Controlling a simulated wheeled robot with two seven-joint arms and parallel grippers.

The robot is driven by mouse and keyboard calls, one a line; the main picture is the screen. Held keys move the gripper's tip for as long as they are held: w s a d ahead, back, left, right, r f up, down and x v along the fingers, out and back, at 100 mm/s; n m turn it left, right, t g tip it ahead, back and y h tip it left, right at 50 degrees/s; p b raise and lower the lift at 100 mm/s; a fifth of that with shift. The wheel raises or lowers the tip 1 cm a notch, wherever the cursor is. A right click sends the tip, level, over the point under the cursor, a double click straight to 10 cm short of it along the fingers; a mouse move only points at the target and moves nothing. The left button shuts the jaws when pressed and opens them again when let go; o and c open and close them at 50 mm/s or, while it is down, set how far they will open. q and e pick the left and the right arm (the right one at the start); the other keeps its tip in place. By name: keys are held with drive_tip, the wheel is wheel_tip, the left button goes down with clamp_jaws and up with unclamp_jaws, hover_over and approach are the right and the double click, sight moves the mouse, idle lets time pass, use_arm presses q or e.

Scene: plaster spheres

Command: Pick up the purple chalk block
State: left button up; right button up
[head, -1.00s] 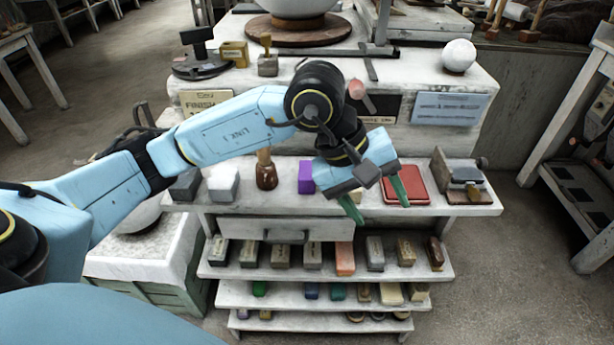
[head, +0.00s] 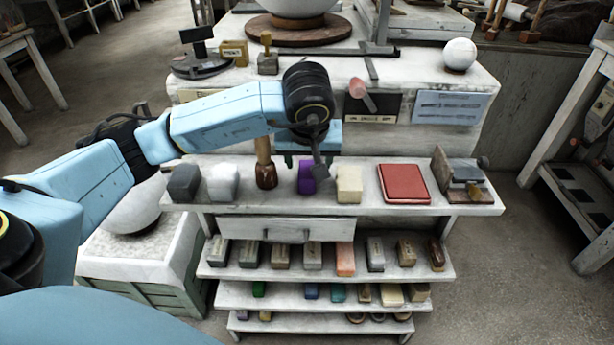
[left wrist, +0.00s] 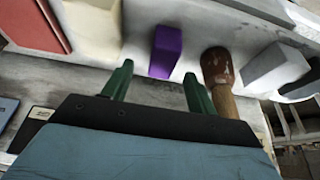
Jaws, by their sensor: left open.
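In the left wrist view the purple block (left wrist: 166,52) lies ahead, between the lines of the two green fingers (left wrist: 158,88). The fingers are apart with nothing between them. My right gripper is in neither view.
A white block (head: 223,182) and a dark grey block (head: 184,183) stand left of the brush. A red flat box (head: 404,184) lies to the right. The brush handle is close to the left gripper. Lower shelves hold several more blocks.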

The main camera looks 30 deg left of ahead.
sight(307, 169)
use_arm(q)
drive_tip(key=x, duration=0.5)
drive_tip(key=shift+s+a, duration=0.15)
drive_tip(key=shift+c, duration=0.5)
drive_tip(key=c, duration=1)
drive_tip(key=shift+c, duration=0.2)
wheel_tip(307, 169, up, 10)
drive_tip(key=o, duration=0.4)
drive_tip(key=shift+c, duration=1.2)
